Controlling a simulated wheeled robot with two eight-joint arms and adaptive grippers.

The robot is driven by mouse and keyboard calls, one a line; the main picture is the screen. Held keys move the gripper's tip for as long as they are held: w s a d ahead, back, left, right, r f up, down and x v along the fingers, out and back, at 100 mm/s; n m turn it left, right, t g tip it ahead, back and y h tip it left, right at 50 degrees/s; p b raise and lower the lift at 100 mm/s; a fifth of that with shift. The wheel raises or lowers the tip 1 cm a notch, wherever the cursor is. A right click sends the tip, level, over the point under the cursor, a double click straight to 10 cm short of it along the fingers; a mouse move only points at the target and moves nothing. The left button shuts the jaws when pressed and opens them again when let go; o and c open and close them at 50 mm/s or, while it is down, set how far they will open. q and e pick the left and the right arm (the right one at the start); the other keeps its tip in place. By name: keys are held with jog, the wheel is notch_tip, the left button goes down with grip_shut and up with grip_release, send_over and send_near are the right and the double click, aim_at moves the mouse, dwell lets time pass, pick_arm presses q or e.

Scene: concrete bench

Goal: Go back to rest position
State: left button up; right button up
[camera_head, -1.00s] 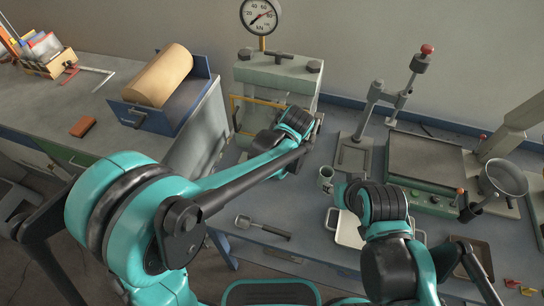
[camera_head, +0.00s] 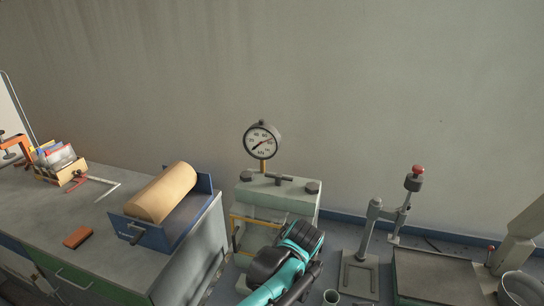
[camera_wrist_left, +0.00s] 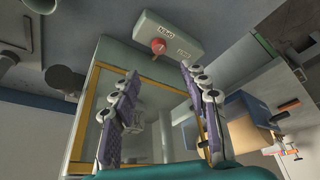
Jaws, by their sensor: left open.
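My left arm comes up from the bottom of the head view and reaches in front of the grey press with the yellow frame (camera_head: 275,194). Its fingers are hidden in that view. In the left wrist view my left gripper (camera_wrist_left: 158,80) is open, with its two purple-padded fingers wide apart. Nothing is held between them. Behind the fingers is the press (camera_wrist_left: 115,62) with its yellow-edged frame, close to the gripper; I cannot tell whether they touch. My right arm and gripper are outside both current views.
A round gauge (camera_head: 262,140) stands on the press. At left, a blue holder (camera_head: 205,205) with a brown roll (camera_head: 163,192) and a red-brown block (camera_head: 77,237) lie on the grey bench. A lever stand (camera_head: 362,270) and a cup (camera_head: 331,297) are at right. The wall above is bare.

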pick_arm(q)
jog(key=s+a+r+m+t+h, duration=0.1)
jog(key=s+a+m, duration=0.1)
jog(key=s+a, duration=0.5)
jog(key=s+a+r+m+t+h, duration=0.1)
jog(key=s+a+m+t, duration=0.1)
jog(key=s+a, duration=0.5)
jog(key=a+m, duration=0.1)
jog(key=a, duration=0.5)
jog(key=shift+s+a+r+m, duration=0.2)
jog(key=shift+s+m, duration=0.1)
jog(key=shift+s, duration=0.1)
